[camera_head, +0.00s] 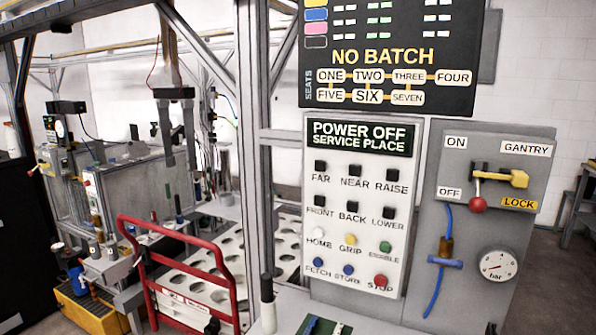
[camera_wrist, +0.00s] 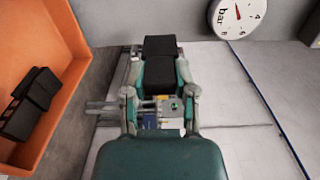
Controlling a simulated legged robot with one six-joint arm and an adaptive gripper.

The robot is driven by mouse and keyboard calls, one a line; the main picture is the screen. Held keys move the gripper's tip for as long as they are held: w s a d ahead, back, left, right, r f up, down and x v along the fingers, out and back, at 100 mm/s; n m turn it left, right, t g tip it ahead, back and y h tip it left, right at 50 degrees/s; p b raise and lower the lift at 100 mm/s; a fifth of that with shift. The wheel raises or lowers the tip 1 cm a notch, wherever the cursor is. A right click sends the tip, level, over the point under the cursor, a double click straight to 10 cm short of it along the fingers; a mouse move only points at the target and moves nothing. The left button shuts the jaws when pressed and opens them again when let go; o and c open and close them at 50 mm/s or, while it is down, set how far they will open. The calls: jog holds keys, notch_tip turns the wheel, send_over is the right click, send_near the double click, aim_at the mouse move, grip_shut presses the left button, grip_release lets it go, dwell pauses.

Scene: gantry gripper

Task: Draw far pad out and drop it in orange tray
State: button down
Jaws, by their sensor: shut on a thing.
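My gripper (camera_wrist: 160,78) shows in the wrist view, its two grey and teal fingers closed on a black pad (camera_wrist: 160,50). The pad sits between the fingertips and extends beyond them. Beneath the fingers is a metal fixture (camera_wrist: 100,107) with small blue and light parts, partly hidden by my gripper; I cannot tell whether the pad is clear of it. The orange tray (camera_wrist: 72,33) is at the left of the wrist view, with black pads (camera_wrist: 30,98) lying in it. I cannot make out my gripper or the tray in the head view.
A pressure gauge (camera_wrist: 238,15) is at the top right of the wrist view; it also shows on the grey panel in the head view (camera_head: 498,266). A button panel (camera_head: 357,215) stands beside it. A red frame (camera_head: 185,240) and a hanging gantry gripper (camera_head: 177,125) are at the left.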

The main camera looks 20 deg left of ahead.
jog(key=shift+f, duration=2.9)
jog(key=shift+c, duration=1.7)
grip_release()
jog(key=shift+s, duration=0.1)
jog(key=s, duration=0.7)
jog(key=shift+s, duration=0.15)
